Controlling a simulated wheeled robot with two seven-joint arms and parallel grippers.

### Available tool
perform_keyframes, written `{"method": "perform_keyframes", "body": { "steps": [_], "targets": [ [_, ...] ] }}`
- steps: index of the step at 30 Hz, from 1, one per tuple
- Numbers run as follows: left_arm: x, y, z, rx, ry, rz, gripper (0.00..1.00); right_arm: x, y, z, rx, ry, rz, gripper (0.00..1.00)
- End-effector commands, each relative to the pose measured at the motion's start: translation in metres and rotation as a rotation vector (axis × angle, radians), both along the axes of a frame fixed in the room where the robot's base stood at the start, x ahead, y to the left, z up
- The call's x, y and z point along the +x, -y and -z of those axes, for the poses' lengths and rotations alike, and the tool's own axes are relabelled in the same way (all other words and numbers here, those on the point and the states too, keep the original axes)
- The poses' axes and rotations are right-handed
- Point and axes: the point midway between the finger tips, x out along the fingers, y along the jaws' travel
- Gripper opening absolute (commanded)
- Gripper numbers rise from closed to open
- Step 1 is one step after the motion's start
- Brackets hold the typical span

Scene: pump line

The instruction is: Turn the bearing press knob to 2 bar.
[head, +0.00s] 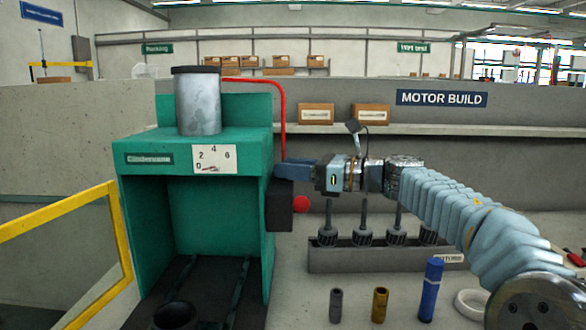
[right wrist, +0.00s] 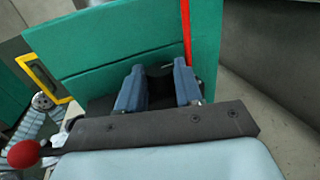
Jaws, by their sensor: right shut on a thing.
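The bearing press (head: 150,138) is a green frame with a grey cylinder on top, at the left in the head view. Its white gauge plate (head: 228,160) is marked 0, 2, 4 and 6. The small pointer lies low near the 0; its exact reading is too small to tell. My right gripper (head: 282,170) is at the press's upper right side. In the right wrist view its two blue fingers (right wrist: 159,88) are shut on the dark knob (right wrist: 159,72), one on each side. The knob is hidden behind the fingers in the head view. My left gripper is not seen.
A black box with a red ball lever (head: 301,204) is just below my right gripper. A red pipe (head: 283,110) runs down beside it. A rack (head: 330,257) of dark shafts, sleeves and a blue tube (head: 430,290) stand right. A yellow rail (head: 60,212) is at left.

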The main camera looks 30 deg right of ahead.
Motion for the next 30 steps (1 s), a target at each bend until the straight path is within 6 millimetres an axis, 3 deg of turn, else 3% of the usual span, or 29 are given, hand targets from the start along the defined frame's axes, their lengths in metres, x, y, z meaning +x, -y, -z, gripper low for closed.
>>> {"method": "perform_keyframes", "body": {
  "steps": [9,15,24,25,30],
  "targets": [
    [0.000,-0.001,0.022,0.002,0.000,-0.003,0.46,-0.003,-0.004,0.003,0.001,0.002,0.154,0.05],
    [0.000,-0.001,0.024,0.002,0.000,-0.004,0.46,-0.004,-0.005,0.000,0.001,0.001,0.259,0.05],
    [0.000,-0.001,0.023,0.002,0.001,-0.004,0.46,-0.003,-0.005,0.000,0.000,0.000,0.267,0.05],
    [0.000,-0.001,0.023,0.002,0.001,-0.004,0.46,-0.003,-0.005,0.000,0.000,0.000,0.267,0.38],
    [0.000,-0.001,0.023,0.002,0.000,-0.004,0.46,-0.003,-0.005,0.000,0.000,0.000,0.266,0.61]
  ]
}}
